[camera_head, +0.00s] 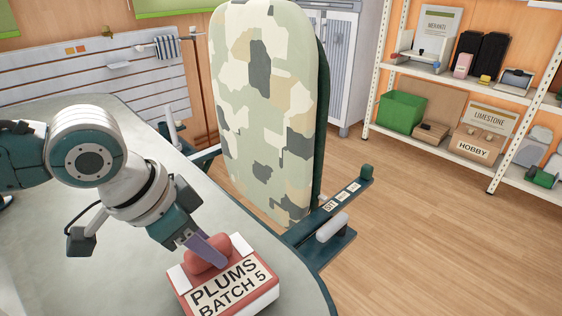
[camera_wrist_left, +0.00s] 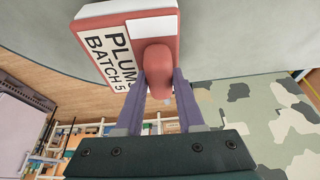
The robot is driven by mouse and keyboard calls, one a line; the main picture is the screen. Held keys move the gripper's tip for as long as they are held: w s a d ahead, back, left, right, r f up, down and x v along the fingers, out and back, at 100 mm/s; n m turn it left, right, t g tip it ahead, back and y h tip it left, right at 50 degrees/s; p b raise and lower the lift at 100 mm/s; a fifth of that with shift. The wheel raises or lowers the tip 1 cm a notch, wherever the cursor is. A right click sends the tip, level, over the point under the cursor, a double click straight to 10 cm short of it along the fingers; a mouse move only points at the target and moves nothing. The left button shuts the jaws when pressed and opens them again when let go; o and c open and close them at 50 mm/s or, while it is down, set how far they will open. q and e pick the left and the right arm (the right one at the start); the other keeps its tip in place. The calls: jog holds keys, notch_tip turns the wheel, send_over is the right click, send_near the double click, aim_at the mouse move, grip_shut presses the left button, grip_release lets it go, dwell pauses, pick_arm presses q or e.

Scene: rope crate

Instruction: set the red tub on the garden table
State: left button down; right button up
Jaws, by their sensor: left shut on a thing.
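My left gripper (camera_head: 212,254) is shut on the knob from above. In the left wrist view the tub (camera_wrist_left: 112,58) hangs off the two purple fingers of the gripper (camera_wrist_left: 158,88), with the knob between them. I cannot tell whether the tub's underside touches the table. My right gripper is not in view.
A camouflage-patterned padded back (camera_head: 265,110) stands beside the table, with a dark armrest (camera_head: 340,200) close to the tub. White shelves (camera_head: 455,80) with a green box (camera_head: 401,112) and other goods stand at the right. Wooden floor (camera_head: 440,230) lies open between.

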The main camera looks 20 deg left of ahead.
pick_arm(q)
jog(key=shift+f+b, duration=0.3)
jog(key=shift+f, duration=0.15)
dwell(0.6)
jog(key=shift+c, duration=2.2)
grip_release()
jog(key=p+v, duration=0.3)
jog(key=v, duration=0.7)
